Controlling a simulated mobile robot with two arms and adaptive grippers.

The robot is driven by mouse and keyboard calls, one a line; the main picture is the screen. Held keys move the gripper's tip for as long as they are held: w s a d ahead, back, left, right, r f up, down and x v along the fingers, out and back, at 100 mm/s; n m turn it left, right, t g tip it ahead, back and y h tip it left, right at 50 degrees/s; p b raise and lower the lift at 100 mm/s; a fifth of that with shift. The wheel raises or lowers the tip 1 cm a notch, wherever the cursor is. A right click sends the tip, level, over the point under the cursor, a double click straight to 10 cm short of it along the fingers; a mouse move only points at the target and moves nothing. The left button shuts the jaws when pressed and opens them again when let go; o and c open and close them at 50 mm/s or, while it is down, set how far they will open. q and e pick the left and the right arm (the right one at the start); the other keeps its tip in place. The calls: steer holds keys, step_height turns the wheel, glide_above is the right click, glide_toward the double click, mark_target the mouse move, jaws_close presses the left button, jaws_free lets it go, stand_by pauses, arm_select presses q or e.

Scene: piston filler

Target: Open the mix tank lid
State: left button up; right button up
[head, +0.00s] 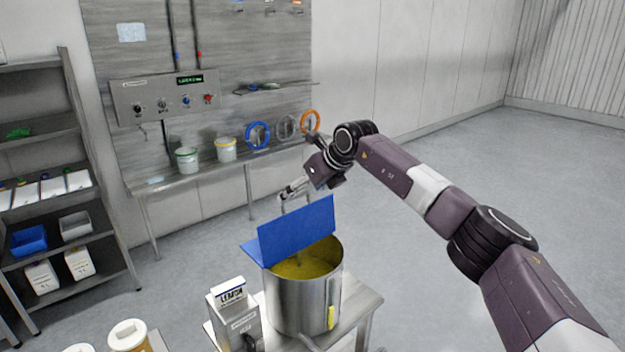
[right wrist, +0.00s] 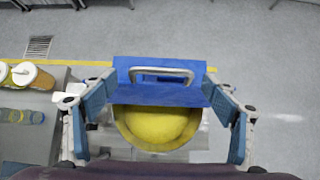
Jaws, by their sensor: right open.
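The mix tank (head: 303,300) is a steel drum on a small stand, with yellow content (head: 305,265) in its open front part. Its blue lid flap (head: 296,230) stands steeply tilted up at the back of the opening. In the right wrist view the lid (right wrist: 160,95) carries a grey bar handle (right wrist: 161,73). My right gripper (head: 288,192) is just above and behind the raised flap. In the right wrist view its spread fingers (right wrist: 157,92) lie on either side of the lid, and it holds nothing. Contact with the lid cannot be told. My left gripper is out of view.
A boxy steel unit (head: 236,315) with a label stands left of the tank. A white-lidded jar (head: 128,336) is at the bottom left. A wall bench (head: 200,170) with buckets and a shelf rack (head: 95,200) stand behind. The floor to the right is clear.

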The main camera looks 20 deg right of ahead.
steer(key=v, duration=0.8)
steer(key=shift+a, duration=0.1)
